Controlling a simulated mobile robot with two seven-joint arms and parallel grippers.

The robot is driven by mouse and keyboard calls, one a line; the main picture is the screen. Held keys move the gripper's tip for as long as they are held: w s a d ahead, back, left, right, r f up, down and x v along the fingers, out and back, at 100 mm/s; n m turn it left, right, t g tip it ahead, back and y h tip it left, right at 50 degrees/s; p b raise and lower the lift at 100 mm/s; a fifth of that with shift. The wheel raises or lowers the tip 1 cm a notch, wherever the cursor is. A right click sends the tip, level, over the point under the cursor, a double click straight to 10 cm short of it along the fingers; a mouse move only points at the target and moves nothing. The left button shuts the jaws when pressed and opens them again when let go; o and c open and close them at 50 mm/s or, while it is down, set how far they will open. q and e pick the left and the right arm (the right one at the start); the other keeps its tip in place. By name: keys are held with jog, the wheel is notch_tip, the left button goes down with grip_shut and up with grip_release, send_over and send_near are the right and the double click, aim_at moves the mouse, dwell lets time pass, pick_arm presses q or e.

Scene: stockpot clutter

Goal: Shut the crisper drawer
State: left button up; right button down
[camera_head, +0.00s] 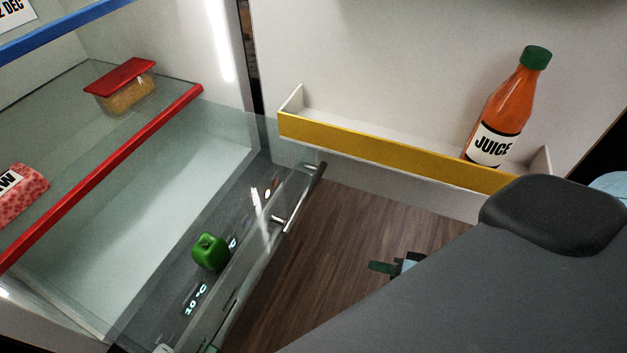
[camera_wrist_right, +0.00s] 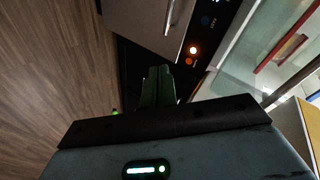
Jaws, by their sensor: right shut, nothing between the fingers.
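The crisper drawer (camera_head: 232,293) is pulled out below the glass shelf in the head view, its clear front carrying a bar handle (camera_head: 301,198). A green pepper-like item (camera_head: 210,252) shows inside or through the drawer. My right gripper (camera_head: 383,266) is low over the floor, to the right of the drawer front and apart from it. In the right wrist view its dark green fingers (camera_wrist_right: 158,84) are together and empty, with a grey front and handle (camera_wrist_right: 169,16) ahead of them. A small green piece at the head view's bottom edge may be my left gripper; its fingers cannot be made out.
The open fridge door has a yellow-fronted bin (camera_head: 390,152) holding a juice bottle (camera_head: 508,108). A red-edged glass shelf (camera_head: 150,135) above the drawer holds a red-lidded box (camera_head: 125,88) and a pink package (camera_head: 22,190). Wooden floor (camera_head: 335,240) is clear between drawer and door.

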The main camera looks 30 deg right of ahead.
jog(key=w+d+r+m+t+y+b, duration=0.2)
jog(key=w+d+r+y+b, duration=0.1)
jog(key=w+r, duration=0.25)
jog(key=m+t+y+b, duration=0.2)
jog(key=y+b, duration=0.1)
send_near(308, 173)
jog(key=p+x, duration=0.3)
jog(key=x, duration=0.3)
jog(key=shift+p, duration=0.35)
jog(key=shift+w+a, duration=0.25)
jog(key=shift+w, duration=0.05)
pick_arm(q)
jog(key=f, duration=0.1)
jog(key=s+f, duration=0.1)
jog(key=f, duration=0.1)
jog(key=shift+s+d+f+g, duration=0.1)
jog(key=shift+s+d+g, duration=0.15)
jog(key=shift+s+g, duration=0.1)
